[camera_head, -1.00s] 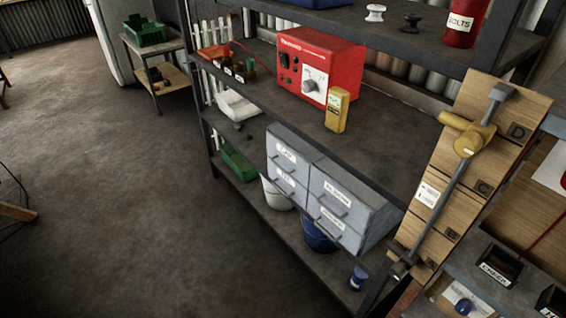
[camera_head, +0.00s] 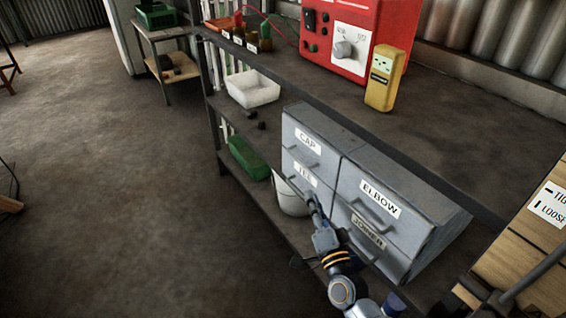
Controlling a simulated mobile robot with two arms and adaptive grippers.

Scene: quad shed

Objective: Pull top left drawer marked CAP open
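The grey drawer cabinet (camera_head: 410,190) sits under the worktop shelf in the head view. Its top left drawer marked CAP (camera_head: 318,161) is shut, flush with the ELBOW drawer (camera_head: 365,197) to its right. The CAP drawer has a bar handle (camera_head: 301,158) below its label. The TEE drawer (camera_head: 307,180) is below it. My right gripper (camera_head: 311,200) is in front of the cabinet's lower left part, below the CAP handle, seemingly apart from it. Its fingers are small and point up toward the TEE drawer; I cannot tell whether they are open. My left gripper is out of view.
The shelf (camera_head: 330,95) above the cabinet carries a red power unit (camera_head: 345,35) and a yellow meter (camera_head: 387,78). A white bucket (camera_head: 290,200) and a green box (camera_head: 248,158) stand on the lower shelf. A white tray (camera_head: 252,90) is further left. The floor at left is clear.

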